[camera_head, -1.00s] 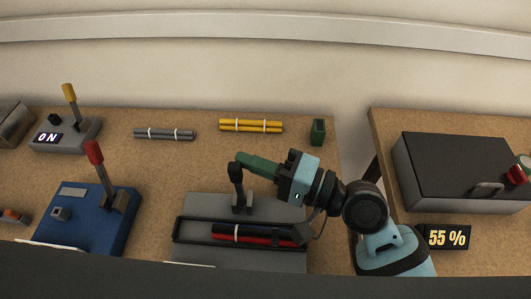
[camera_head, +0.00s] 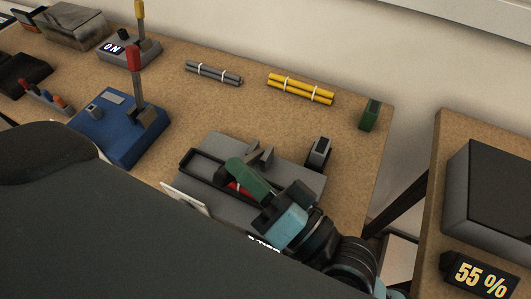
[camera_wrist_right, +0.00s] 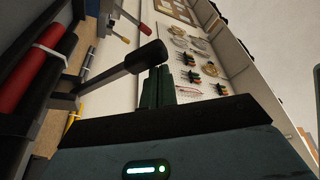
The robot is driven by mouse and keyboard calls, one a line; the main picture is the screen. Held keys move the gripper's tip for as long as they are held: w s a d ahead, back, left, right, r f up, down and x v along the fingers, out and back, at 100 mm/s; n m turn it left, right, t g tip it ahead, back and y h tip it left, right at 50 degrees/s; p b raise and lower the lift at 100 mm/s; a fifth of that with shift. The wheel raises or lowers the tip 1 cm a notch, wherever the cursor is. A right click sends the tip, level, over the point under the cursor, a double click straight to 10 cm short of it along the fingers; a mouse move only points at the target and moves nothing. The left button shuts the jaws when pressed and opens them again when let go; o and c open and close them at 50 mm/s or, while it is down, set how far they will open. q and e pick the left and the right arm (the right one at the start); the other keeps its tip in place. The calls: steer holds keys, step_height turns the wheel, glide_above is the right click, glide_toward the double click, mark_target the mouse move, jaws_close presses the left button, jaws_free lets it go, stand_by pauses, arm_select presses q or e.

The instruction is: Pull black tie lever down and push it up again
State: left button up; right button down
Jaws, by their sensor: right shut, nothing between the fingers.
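The black tie lever (camera_wrist_right: 143,60) shows in the wrist view as a thick dark handle reaching right from its mount. In the head view its dark bracket (camera_head: 260,157) stands on the grey tie station (camera_head: 221,143), but the handle cannot be made out near my gripper. My right gripper (camera_head: 236,166) has green fingers pressed together, empty, over the station's tray. In the wrist view the fingertips (camera_wrist_right: 158,72) are close beside the handle's end; contact cannot be told. A red and black bundle (camera_wrist_right: 25,80) lies in the tray. My left gripper is out of view.
A dark block (camera_head: 318,152) stands at the station's right. Behind are grey rods (camera_head: 213,73), yellow rods (camera_head: 300,88) and a green block (camera_head: 370,115). A blue station with a red lever (camera_head: 134,60) stands left. A gap separates the right bench with its 55 % display (camera_head: 482,278).

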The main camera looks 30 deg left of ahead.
steer(key=shift+n+g+y, duration=0.3)
steer(key=shift+n, duration=0.6)
steer(key=s+f+b, duration=0.1)
steer(key=f, duration=0.1)
steer(key=s+f+b, duration=0.1)
steer(key=shift+s+a+f, duration=0.1)
steer(key=shift+s+f, duration=0.1)
steer(key=shift+f, duration=0.2)
steer(key=shift+s+f+b, duration=0.25)
steer(key=shift+f+b, duration=0.2)
steer(key=shift+s+d+f, duration=0.1)
steer(key=shift+d+f, duration=0.05)
steer(key=shift+d, duration=0.3)
steer(key=b+v, duration=0.2)
steer(key=v, duration=0.5)
